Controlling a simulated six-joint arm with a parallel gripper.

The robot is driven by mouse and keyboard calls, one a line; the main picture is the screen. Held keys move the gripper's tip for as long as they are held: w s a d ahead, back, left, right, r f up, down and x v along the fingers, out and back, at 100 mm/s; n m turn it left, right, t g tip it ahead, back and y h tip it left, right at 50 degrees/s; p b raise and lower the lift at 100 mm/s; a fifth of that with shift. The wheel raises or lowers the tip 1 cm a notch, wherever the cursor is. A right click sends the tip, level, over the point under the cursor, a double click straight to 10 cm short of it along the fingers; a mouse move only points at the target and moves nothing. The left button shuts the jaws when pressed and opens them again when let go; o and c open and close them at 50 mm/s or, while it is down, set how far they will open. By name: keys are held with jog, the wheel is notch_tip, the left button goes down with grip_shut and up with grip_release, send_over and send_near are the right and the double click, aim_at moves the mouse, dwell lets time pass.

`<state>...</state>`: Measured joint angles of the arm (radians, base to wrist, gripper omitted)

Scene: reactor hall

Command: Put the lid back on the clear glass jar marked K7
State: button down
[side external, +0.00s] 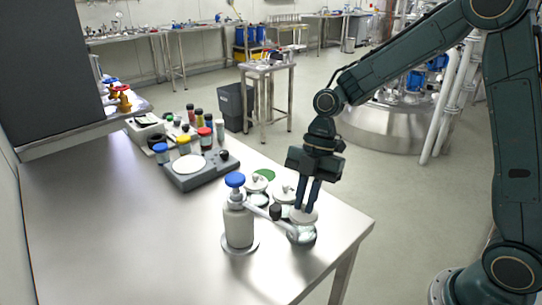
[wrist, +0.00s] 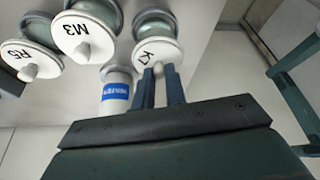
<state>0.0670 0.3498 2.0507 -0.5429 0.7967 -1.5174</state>
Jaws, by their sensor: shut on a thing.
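My gripper (side external: 306,208) points down at the near right part of the bench. Its two fingers are shut on the knob of a round white lid (side external: 303,216). In the wrist view the fingers (wrist: 160,75) meet at the knob, and the lid (wrist: 148,54) reads K7. A clear glass jar (side external: 302,236) is directly under the lid; its glass (wrist: 154,20) shows behind the lid in the wrist view. The lid is at the jar's mouth, roughly level. I cannot tell whether it is fully seated or slightly above the rim.
Lidded jars marked M3 (wrist: 83,36) and R5 (wrist: 30,58) stand close by. A white bottle with a blue cap (side external: 238,222) stands left of the K7 jar, its side arm reaching toward it. A grey device (side external: 200,172) and several small bottles stand farther back. The bench's front left is clear.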

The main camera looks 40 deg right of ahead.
jog(key=c, duration=0.9)
grip_release()
jog(key=shift+r, duration=0.1)
jog(key=shift+r, duration=3.4)
grip_shut()
